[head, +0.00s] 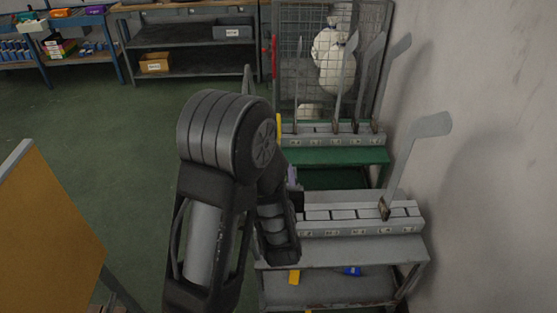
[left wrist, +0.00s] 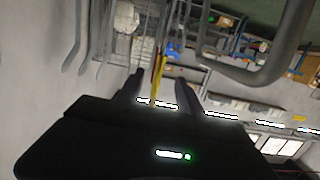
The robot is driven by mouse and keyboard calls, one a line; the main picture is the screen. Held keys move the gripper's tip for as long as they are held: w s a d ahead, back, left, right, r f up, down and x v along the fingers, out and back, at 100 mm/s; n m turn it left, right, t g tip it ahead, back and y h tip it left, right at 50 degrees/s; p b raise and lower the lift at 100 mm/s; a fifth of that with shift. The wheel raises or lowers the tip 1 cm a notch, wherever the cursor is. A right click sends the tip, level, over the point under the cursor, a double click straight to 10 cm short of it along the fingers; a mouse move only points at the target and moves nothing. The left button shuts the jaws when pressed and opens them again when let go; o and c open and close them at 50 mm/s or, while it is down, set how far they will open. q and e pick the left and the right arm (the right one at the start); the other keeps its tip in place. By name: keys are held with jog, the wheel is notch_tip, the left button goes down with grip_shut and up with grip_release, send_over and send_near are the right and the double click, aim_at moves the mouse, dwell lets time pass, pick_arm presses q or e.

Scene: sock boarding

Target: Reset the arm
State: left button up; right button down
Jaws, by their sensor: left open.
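My left arm comes in from the bottom of the head view and bends at a large dark joint in the middle. Its gripper is mostly hidden there, near the left end of the near rack (head: 330,230). In the left wrist view my left gripper (left wrist: 158,82) is open, with nothing visibly held between its two dark fingers. A yellow strip shows between the fingers and seems to be behind them. One grey foot-shaped board (head: 418,140) stands upright on the near rack. Several similar boards (head: 369,75) stand on the far rack (head: 320,140). My right gripper is in neither view.
A grey stand (head: 330,290) carries the near rack, and a green one (head: 345,157) the far rack. A mesh cage (head: 300,60) with white sacks (head: 331,55) stands behind. A wall closes the right; an orange panel (head: 50,230) stands left. Green floor (head: 100,150) is open between.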

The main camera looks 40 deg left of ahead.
pick_arm(q)
jog(key=shift+s+d, duration=0.1)
jog(key=shift+s, duration=0.05)
dwell(0.5)
jog(key=s+d+f+m+g+h, duration=0.3)
jog(key=d+f+h, duration=0.5)
jog(key=d+f, duration=0.8)
jog(key=s+d+f+m+g+h, duration=0.1)
jog(key=s+d+f+g+h, duration=0.2)
jog(key=s+d+f, duration=0.4)
jog(key=s+d+f+m+g+h, duration=0.1)
jog(key=s+d+f+g+h, duration=0.2)
jog(key=s+d+f+g, duration=0.3)
jog(key=s+d+f, duration=0.1)
jog(key=s, duration=0.4)
jog(key=shift+s+d+m+g, duration=0.15)
jog(key=shift+s+m+g, duration=0.15)
jog(key=shift+s, duration=0.1)
